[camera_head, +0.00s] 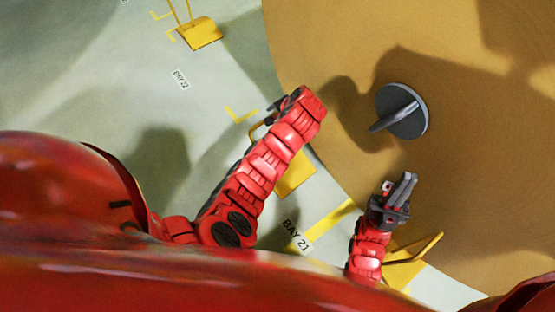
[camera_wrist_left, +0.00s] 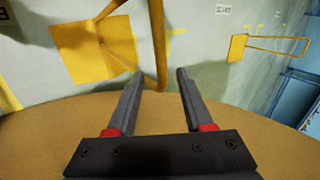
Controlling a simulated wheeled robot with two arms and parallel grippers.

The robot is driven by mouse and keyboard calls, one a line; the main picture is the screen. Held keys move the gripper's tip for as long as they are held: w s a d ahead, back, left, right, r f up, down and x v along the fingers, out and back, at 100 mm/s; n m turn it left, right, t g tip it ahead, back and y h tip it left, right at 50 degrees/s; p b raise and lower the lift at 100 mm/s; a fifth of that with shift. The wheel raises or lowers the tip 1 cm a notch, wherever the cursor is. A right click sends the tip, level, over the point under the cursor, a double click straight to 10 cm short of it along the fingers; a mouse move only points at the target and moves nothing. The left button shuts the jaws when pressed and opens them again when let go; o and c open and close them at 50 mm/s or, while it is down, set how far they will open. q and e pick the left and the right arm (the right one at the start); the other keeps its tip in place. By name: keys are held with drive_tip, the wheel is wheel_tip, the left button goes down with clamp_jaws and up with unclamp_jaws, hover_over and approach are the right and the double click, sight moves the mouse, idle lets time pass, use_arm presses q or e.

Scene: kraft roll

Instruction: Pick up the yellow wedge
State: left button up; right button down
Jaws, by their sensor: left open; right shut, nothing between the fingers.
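A yellow wedge (camera_head: 294,180) with a looped tube handle (camera_head: 256,130) lies on the floor beside the brown roll, partly hidden by my left arm. In the left wrist view a yellow wedge (camera_wrist_left: 78,48) is at upper left, its handle (camera_wrist_left: 157,40) coming down between the fingertips in the picture; I cannot tell the depth between them. My left gripper (camera_wrist_left: 158,76) is open and empty; in the head view it is mostly hidden behind its wrist. My right gripper (camera_head: 405,186) is shut and empty, over the roll's near edge.
The large brown roll (camera_head: 340,55) fills the right side, with a grey disc and bar (camera_head: 402,112) on its face. Another yellow wedge (camera_head: 200,33) lies at the upper left near BAY 22. A third (camera_head: 403,272) is below my right gripper. Pale floor is clear at left.

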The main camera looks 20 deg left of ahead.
use_arm(q)
drive_tip(key=b+x, duration=0.1)
drive_tip(key=x, duration=0.4)
drive_tip(key=shift+a+r, duration=0.1)
drive_tip(key=shift+r, duration=0.05)
clamp_jaws()
idle(1.2)
